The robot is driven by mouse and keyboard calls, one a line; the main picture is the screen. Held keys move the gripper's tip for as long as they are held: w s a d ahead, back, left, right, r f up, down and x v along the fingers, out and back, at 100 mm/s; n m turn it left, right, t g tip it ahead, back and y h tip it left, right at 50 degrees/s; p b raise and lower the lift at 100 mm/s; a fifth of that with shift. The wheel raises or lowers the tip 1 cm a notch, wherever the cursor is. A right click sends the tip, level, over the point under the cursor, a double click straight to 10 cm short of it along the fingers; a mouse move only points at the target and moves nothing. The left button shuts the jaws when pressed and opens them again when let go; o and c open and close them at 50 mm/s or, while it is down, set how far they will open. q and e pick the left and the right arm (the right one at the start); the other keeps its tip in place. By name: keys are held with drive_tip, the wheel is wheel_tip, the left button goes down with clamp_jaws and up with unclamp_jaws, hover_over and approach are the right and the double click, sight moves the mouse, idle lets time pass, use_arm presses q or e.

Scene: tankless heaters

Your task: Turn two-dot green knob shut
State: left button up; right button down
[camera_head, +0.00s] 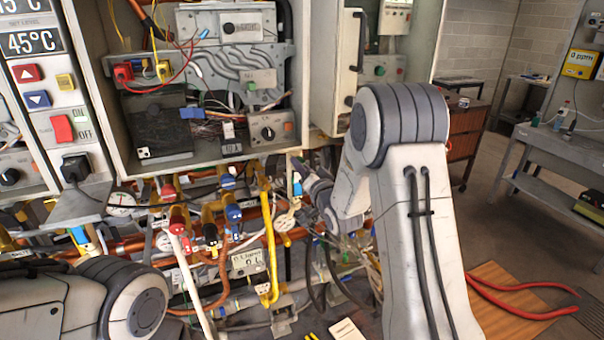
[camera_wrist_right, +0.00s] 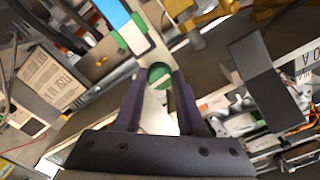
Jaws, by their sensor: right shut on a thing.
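The green knob (camera_wrist_right: 160,74) shows in the right wrist view as a small round green face, just beyond a pale flat part. My right gripper (camera_wrist_right: 160,88) has its two dark fingers on either side of the knob and is shut on it. Dots on the knob cannot be made out. In the head view my right arm reaches in from the right to the pipework under the open heater cabinet (camera_head: 118,165); the knob cannot be made out there. My left arm shows at the lower left, but its gripper is out of view.
A blue and green handle (camera_wrist_right: 122,22) lies close beyond my right fingers. A dark box-like part (camera_wrist_right: 270,85) stands to the right of them. Yellow pipe (camera_head: 269,245), red and blue valves and cables crowd the space under the cabinet.

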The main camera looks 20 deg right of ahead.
drive_tip(key=shift+m+b, duration=0.3)
drive_tip(key=shift+m, duration=0.4)
drive_tip(key=c, duration=0.5)
unclamp_jaws()
drive_tip(key=s+b, duration=0.3)
drive_tip(key=s, duration=0.7)
drive_tip(key=shift+s+d+b, duration=0.15)
drive_tip(key=shift+s+b, duration=0.1)
drive_tip(key=shift+b, duration=0.05)
